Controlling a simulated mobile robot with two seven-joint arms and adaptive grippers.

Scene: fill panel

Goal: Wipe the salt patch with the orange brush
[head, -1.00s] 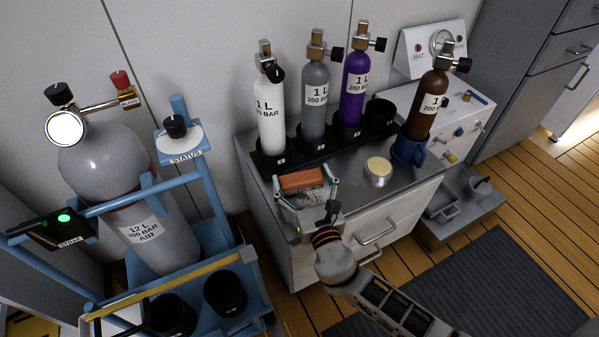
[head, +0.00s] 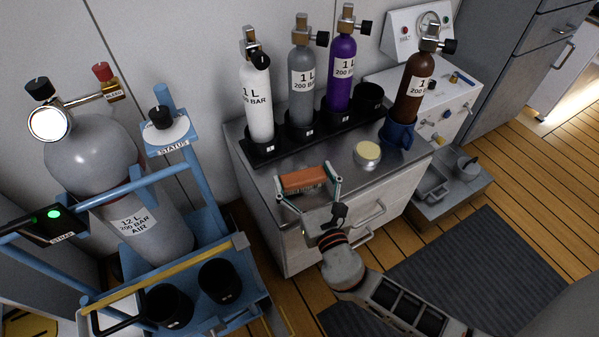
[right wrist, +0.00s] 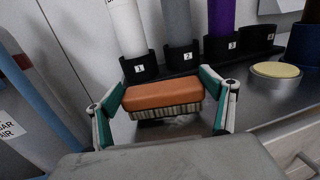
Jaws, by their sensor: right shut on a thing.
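The orange brush (head: 303,179) is held between the fingers of my right gripper (head: 308,190), over the front left part of the steel cabinet top. In the right wrist view the brush (right wrist: 164,94) lies crosswise, orange block up and pale bristles down, with a green-padded finger at each end. The bristles are at or just above the top; I cannot tell if they touch. A dark shadow lies under them. I cannot make out the salt patch clearly; the brush and gripper cover part of the surface. My left gripper is not in view.
A black rack (head: 268,152) with white, grey and purple cylinders stands behind the brush. A round tin (head: 367,155) and a blue cup (head: 397,133) holding a brown cylinder (head: 414,90) are to the right. A blue cart (head: 205,232) with a large cylinder stands left.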

